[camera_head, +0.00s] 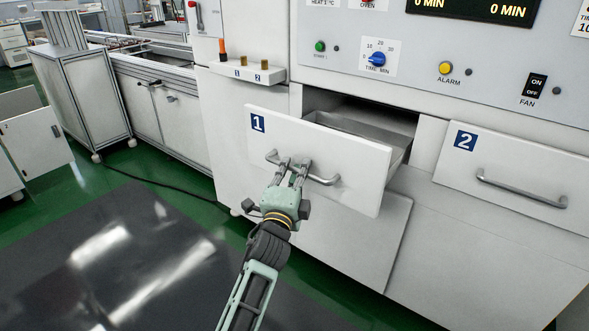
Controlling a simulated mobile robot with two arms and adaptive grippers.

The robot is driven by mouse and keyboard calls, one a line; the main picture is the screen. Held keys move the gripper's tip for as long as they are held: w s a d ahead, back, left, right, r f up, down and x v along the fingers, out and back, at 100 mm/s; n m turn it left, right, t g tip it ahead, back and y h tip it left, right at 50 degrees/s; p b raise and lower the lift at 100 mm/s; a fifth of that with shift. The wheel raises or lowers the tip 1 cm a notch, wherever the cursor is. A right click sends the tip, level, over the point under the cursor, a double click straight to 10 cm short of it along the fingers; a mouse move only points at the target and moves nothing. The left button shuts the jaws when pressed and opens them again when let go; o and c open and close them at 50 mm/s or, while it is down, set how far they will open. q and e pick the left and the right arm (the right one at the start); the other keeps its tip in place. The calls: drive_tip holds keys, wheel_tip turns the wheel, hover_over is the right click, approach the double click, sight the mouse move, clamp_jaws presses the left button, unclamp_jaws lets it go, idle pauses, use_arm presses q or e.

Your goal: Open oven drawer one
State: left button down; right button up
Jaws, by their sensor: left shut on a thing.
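Oven drawer one (350,154) has a white front with a blue "1" label at its upper left. It stands partly pulled out, and a grey metal interior shows behind the front. Its bar handle (322,180) runs across the front. My left gripper (296,166) is shut on the handle near its middle, with the arm reaching up from the bottom of the view. The drawer's inside is mostly hidden by its front. My right gripper is not in view.
Closed drawer two (530,165) with its own handle (520,190) is to the right. The control panel (430,55) with knob and buttons is above. A small shelf (247,72) sits at the upper left. Dark mat (110,260) and green floor lie clear at lower left.

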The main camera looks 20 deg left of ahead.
use_arm(q)
drive_tip(key=shift+s+a+f, duration=0.1)
drive_tip(key=shift+s, duration=0.3)
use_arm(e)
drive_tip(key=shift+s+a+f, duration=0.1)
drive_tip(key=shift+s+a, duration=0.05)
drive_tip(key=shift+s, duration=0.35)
use_arm(q)
drive_tip(key=c, duration=1.8)
unclamp_jaws()
drive_tip(key=s, duration=0.4)
drive_tip(key=s+f, duration=0.1)
drive_tip(key=s, duration=0.2)
drive_tip(key=s+f, duration=0.1)
drive_tip(key=s, duration=0.3)
drive_tip(key=shift+s+d, duration=0.3)
drive_tip(key=shift+s, duration=0.05)
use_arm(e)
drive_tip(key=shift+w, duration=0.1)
use_arm(q)
drive_tip(key=shift+f, duration=0.1)
